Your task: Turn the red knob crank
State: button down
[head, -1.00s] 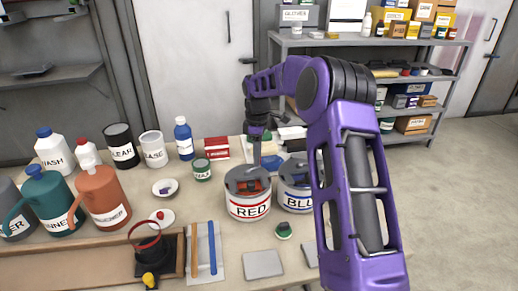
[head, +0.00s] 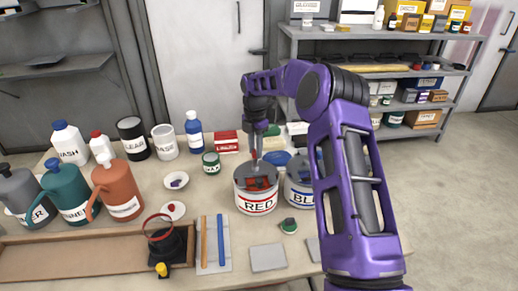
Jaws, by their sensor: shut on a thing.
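The can labelled RED (head: 256,205) stands on the bench, white with a dark lid. A small red crank part (head: 258,182) shows on its top. My gripper (head: 254,157) reaches down from above to the back of that lid. It is shut on the red knob crank, though the fingers are small and the held knob is mostly hidden. The can labelled BLUE (head: 301,193) stands just to the right, partly behind my purple arm.
Jugs, bottles and tins crowd the left and back of the bench (head: 195,270). A green-topped pot (head: 289,226) and a grey plate (head: 268,257) lie in front of the cans. A metal shelf (head: 385,45) stands behind.

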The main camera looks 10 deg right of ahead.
jog(key=a+n, duration=0.1)
jog(key=n, duration=0.1)
jog(key=a+n, duration=0.1)
jog(key=n, duration=0.1)
jog(key=shift+n, duration=0.3)
jog(key=shift+s+a+n, duration=0.15)
jog(key=shift+a+n, duration=0.1)
jog(key=shift+n, duration=0.6)
jog(key=shift+s+a+n, duration=0.15)
jog(key=shift+a+n, duration=0.1)
jog(key=shift+n, duration=0.55)
jog(key=shift+s+a+n, duration=0.15)
jog(key=shift+a+n, duration=0.1)
jog(key=shift+n, duration=0.6)
jog(key=c, duration=0.6)
grip_release()
notch_tip(320, 180, up, 17)
jog(key=shift+r, duration=0.2)
